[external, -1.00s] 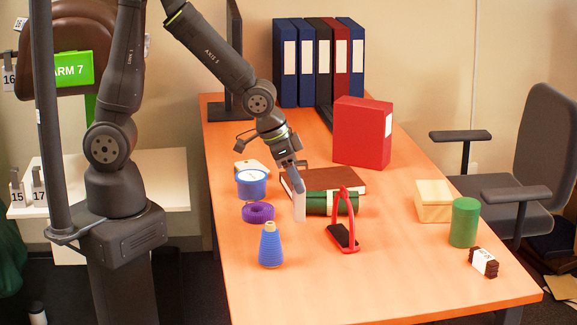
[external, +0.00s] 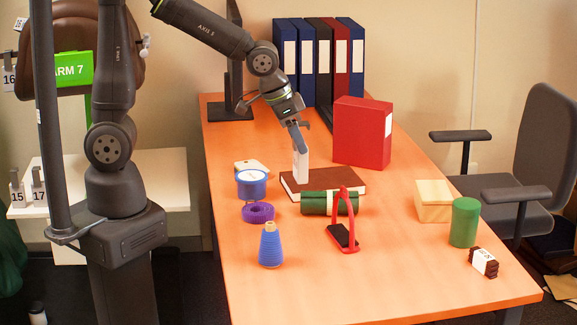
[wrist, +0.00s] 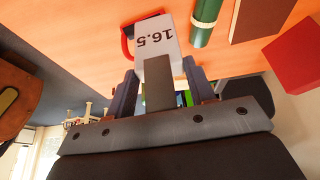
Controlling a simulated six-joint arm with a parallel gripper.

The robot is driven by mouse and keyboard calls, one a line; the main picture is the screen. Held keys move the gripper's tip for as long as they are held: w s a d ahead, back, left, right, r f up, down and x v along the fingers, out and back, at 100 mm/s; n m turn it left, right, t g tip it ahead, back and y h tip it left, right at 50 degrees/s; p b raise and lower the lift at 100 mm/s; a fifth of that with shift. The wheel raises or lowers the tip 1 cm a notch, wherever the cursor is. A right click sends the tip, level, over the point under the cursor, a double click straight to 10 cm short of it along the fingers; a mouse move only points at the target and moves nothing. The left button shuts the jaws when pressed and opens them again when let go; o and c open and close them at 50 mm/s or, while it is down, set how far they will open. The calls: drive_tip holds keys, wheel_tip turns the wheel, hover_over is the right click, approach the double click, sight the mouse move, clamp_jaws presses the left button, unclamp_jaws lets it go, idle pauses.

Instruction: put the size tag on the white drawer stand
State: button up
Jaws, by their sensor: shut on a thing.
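My gripper (external: 299,146) is shut on a white size tag (external: 300,166). The tag hangs below the jaws, above or in front of the brown book; the exact height is hard to tell. In the wrist view the tag (wrist: 158,45) reads 16.5, upside down, between the two fingers (wrist: 160,90). A white stand (external: 165,166) is at the left behind my arm's base, partly hidden by it.
The orange table holds a brown book (external: 345,185), green roll (external: 318,203), red stirrup-like piece (external: 342,235), blue tub (external: 251,184), purple coil (external: 258,212) and blue cone (external: 270,245). A red box (external: 362,133) and binders (external: 310,62) stand behind. A brown saddle (external: 75,40) is upper left.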

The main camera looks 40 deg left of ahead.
drive_tip(key=w+a+n+t+y, duration=0.15)
drive_tip(key=w+a+n, duration=0.35)
drive_tip(key=w+a, duration=0.65)
drive_tip(key=w+a+n+y, duration=0.2)
drive_tip(key=w+a+n, duration=0.2)
drive_tip(key=w+a, duration=0.7)
drive_tip(key=s+a+n+g+y, duration=0.3)
drive_tip(key=a+n, duration=0.6)
drive_tip(key=a, duration=2.8)
wheel_tip(320, 180, down, 18)
drive_tip(key=s+f+t, duration=0.1)
drive_tip(key=t, duration=0.1)
drive_tip(key=s+a+f, duration=0.1)
drive_tip(key=a+f, duration=0.9)
drive_tip(key=a, duration=0.1)
drive_tip(key=shift+s+f, duration=0.25)
drive_tip(key=shift+f, duration=0.1)
drive_tip(key=shift+a+g, duration=0.1)
drive_tip(key=shift+g, duration=0.15)
